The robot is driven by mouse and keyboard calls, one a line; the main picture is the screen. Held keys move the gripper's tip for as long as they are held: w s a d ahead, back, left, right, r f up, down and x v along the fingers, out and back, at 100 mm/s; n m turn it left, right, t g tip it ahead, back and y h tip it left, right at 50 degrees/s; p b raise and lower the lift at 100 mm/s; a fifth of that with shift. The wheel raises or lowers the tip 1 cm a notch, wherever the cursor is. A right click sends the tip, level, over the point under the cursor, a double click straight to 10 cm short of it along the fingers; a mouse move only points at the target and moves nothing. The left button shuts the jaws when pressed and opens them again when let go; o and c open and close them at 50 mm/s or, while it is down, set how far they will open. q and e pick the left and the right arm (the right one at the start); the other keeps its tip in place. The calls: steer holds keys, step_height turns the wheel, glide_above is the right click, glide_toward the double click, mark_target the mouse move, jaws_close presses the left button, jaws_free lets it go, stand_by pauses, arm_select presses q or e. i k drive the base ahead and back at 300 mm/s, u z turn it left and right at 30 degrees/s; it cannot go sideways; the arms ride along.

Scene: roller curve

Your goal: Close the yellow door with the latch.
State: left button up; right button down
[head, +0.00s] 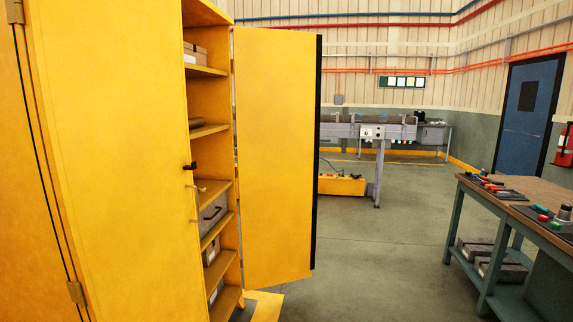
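A tall yellow cabinet stands at the left. Its right yellow door (275,160) is swung open and has a black strip (318,150) along its free edge. Another yellow door panel (115,160) fills the left of the view; a small black latch (190,166) and a brass-coloured handle (196,188) show at its right edge. Between the two panels the cabinet's shelves (208,131) are exposed, with boxes and a grey case (212,212) on them. Neither of my grippers is in view.
A wooden-topped workbench (515,191) with tools stands at the right, with grey boxes on its lower shelf. A grey conveyor (350,130) stands behind. A blue door (528,115) is at the back right. The floor (390,260) between cabinet and bench is clear.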

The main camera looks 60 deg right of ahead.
mark_target(278, 78)
steer(key=k, duration=0.55)
steer(key=z, duration=2.35)
steer(key=i, duration=7.85)
steer(key=u, duration=2.7)
